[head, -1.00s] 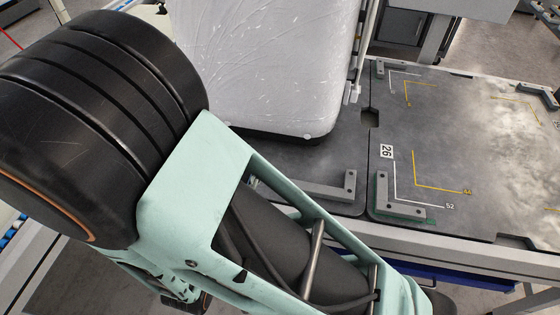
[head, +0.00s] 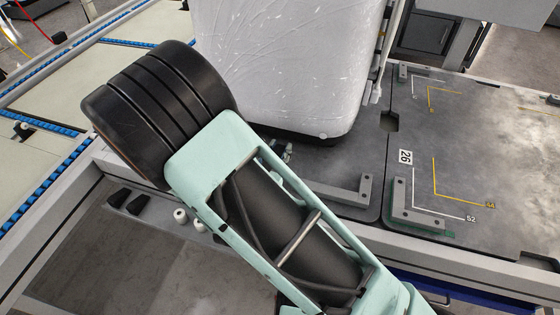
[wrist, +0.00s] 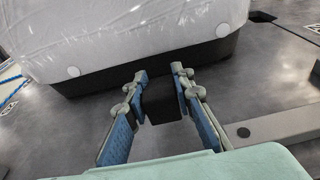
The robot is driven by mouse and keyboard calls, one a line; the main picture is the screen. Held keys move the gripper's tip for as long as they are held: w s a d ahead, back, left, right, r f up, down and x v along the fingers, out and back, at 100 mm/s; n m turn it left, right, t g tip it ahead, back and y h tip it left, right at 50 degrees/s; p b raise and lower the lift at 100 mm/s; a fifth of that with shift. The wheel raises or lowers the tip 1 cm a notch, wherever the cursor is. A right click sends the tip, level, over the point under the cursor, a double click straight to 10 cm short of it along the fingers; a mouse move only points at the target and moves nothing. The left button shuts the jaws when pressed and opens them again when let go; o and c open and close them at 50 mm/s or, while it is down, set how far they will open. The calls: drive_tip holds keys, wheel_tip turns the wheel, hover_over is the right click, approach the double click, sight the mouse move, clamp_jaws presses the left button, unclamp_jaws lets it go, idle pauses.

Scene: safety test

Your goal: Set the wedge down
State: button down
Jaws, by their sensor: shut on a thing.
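The wedge (wrist: 160,101) is a small dark block between the two blue-padded fingers of my gripper (wrist: 159,88) in the wrist view. My gripper is shut on it, just in front of the dark base of a large wrapped load. I cannot tell whether the wedge touches the grey plate below or the base. In the head view, a bit of my gripper (head: 287,151) shows behind my arm, by the load's lower edge. The wedge itself is not distinguishable there.
The tall load in clear wrap (head: 285,65) also fills the top of the wrist view (wrist: 120,35). A grey corner bracket (head: 345,191) lies right of my gripper, and it also shows in the wrist view (wrist: 275,128). The marked plate (head: 480,150) at right is largely clear.

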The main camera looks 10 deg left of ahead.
drive_tip(key=shift+w+f, duration=0.35)
drive_tip(key=shift+f, duration=0.1)
drive_tip(key=shift+w+f+b, duration=0.15)
drive_tip(key=shift+f+b, duration=0.2)
drive_tip(key=shift+f, duration=0.5)
drive_tip(key=shift+w+f+b, duration=0.1)
drive_tip(key=shift+f+b, duration=0.2)
drive_tip(key=shift+f, duration=0.55)
drive_tip(key=shift+f, duration=0.15)
drive_tip(key=c, duration=1.7)
unclamp_jaws()
drive_tip(key=shift+o, duration=0.2)
drive_tip(key=shift+r, duration=0.25)
drive_tip(key=p+v, duration=0.2)
drive_tip(key=v, duration=1)
